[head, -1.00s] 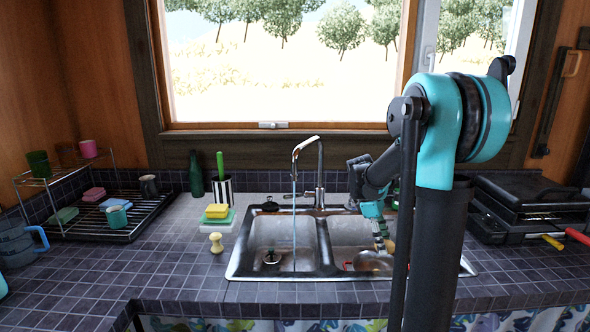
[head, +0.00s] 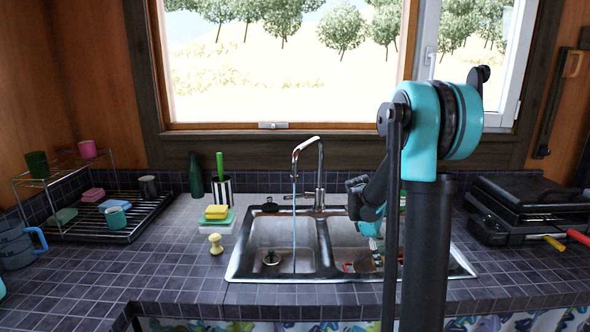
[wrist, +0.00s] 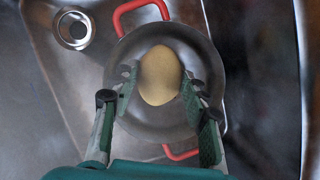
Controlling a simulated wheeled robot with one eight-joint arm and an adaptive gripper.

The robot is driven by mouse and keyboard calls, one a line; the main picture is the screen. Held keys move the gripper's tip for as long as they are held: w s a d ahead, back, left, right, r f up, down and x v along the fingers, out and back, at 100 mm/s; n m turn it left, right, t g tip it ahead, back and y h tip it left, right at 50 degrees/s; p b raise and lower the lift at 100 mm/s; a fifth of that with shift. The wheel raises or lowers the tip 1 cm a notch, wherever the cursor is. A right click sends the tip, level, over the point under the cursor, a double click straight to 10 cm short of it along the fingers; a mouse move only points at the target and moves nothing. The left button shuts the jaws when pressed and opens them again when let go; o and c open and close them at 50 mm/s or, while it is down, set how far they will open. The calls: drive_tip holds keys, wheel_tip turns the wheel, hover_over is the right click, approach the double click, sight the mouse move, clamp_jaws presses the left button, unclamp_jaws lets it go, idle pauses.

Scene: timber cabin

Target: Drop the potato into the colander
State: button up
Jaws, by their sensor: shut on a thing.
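The potato (wrist: 160,76) is a tan oval between the two fingers of my gripper (wrist: 160,82) in the wrist view. My gripper is shut on it. Below it in that view is a round grey metal bowl with red handles, which appears to be the colander (wrist: 143,130). It sits in the right sink basin, and the potato shows over its middle. The height of the potato above it is hard to tell. In the head view my gripper (head: 377,255) reaches into the right basin, and my arm hides most of the colander and the potato.
The double sink (head: 252,272) has a faucet (head: 319,175) with running water over the left basin. A sponge (head: 216,212), a dish rack (head: 110,218) and a green bottle (head: 196,176) stand left. A black grill (head: 520,205) stands right. The front counter is clear.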

drive_tip(key=o, duration=1.3)
drive_tip(key=v, duration=1.2)
drive_tip(key=shift+s, duration=0.1)
